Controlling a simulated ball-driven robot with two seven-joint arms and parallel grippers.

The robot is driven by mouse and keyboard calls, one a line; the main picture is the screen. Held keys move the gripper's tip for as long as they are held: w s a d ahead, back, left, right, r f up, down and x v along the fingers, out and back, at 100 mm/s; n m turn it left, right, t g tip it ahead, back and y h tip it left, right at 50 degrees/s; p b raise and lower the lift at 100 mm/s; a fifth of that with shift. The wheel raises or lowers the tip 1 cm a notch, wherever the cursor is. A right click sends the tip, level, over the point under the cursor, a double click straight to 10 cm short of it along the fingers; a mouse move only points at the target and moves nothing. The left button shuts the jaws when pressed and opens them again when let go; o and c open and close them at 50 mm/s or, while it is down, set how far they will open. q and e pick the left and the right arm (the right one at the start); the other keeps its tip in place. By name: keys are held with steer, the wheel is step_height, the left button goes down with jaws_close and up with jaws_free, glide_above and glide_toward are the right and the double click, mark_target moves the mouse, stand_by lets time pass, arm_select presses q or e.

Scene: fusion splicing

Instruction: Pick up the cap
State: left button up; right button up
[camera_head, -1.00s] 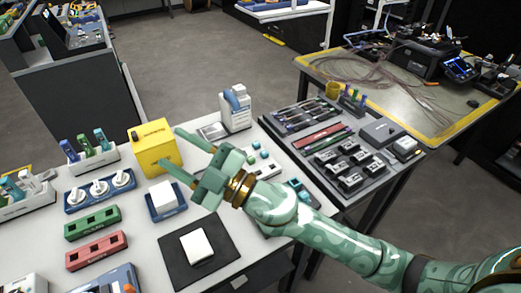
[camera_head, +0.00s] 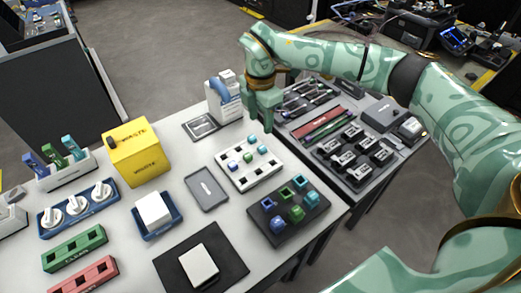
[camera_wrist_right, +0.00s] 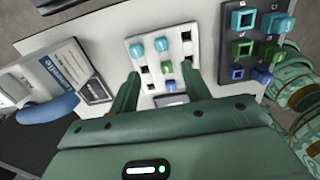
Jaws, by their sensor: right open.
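Several small coloured caps sit on a white holed tray (camera_head: 231,177). Teal caps, a green cap (camera_head: 247,157) and a purple cap (camera_head: 233,167) show in the head view. My right gripper (camera_head: 260,122) points down just behind the tray's far edge in that view. In the right wrist view its two fingers are spread apart with nothing between them, above the tray. There the green cap (camera_wrist_right: 165,67) and purple cap (camera_wrist_right: 169,85) show between the fingers, with teal caps (camera_wrist_right: 137,50) beyond. Which cap is meant cannot be told. My left gripper is not in view.
A dark block with coloured square sockets (camera_head: 262,222) stands in front of the tray. A grey flat tray (camera_head: 205,187), a yellow waste box (camera_head: 137,152) and a white dispenser (camera_head: 222,103) stand to the left. A dark tool tray (camera_head: 318,148) is at right.

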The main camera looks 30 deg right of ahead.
steer(key=b, duration=0.1)
glide_above(262, 147)
steer(key=f, duration=0.5)
steer(key=shift+w+a+f, duration=0.15)
steer(key=shift+a, duration=0.05)
steer(key=f, duration=0.1)
steer(key=f+b, duration=0.1)
steer(key=f, duration=0.1)
steer(key=f+b, duration=0.1)
steer(key=f, duration=0.1)
steer(key=shift+d+f, duration=0.15)
steer(key=shift+d, duration=0.1)
steer(key=c, duration=1)
